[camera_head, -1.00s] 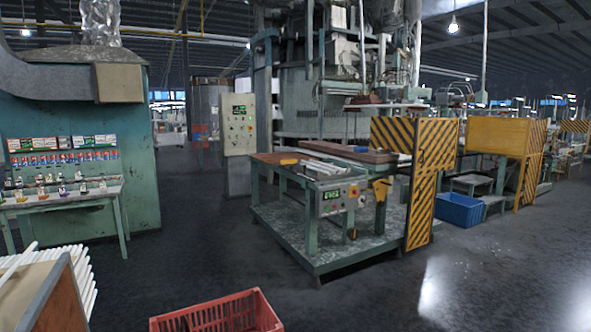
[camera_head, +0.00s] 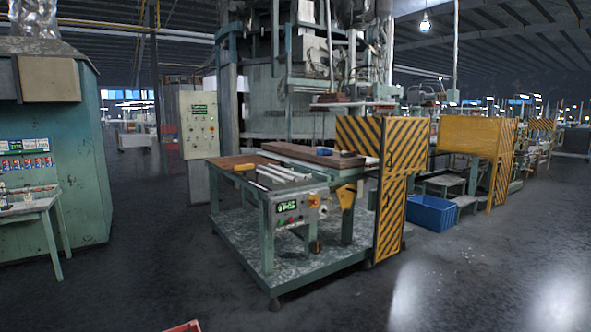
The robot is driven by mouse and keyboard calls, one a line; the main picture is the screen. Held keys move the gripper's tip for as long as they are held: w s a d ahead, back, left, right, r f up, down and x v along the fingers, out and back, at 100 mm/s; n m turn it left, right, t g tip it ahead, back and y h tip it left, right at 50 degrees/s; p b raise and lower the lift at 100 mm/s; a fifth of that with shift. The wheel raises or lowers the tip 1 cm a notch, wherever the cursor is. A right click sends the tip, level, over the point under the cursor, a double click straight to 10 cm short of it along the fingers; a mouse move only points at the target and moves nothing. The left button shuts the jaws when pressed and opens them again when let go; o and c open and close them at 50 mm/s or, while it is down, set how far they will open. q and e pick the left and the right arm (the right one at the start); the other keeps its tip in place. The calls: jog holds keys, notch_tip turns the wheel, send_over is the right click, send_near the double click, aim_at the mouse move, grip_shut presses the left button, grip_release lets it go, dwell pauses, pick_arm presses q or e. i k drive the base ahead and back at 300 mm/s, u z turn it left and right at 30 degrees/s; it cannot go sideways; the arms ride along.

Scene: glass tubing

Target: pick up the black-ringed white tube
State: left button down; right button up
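Several white tubes (camera_head: 282,174) lie side by side on the green-framed work table ahead of me, near its left-front part. They are too small at this distance to tell which one has a black ring. Neither of my grippers shows in the head view.
The work table (camera_head: 230,162) stands on a raised grey platform (camera_head: 290,258) with a control box (camera_head: 297,210) at its front. A striped yellow-black guard (camera_head: 400,190) closes its right side. A blue crate (camera_head: 433,213) is farther right. A red crate's edge (camera_head: 184,326) shows at the bottom.

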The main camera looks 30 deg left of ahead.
aim_at(286, 171)
jog(key=i, duration=2.8)
jog(key=u, duration=1.7)
jog(key=i, duration=1)
jog(key=z, duration=0.05)
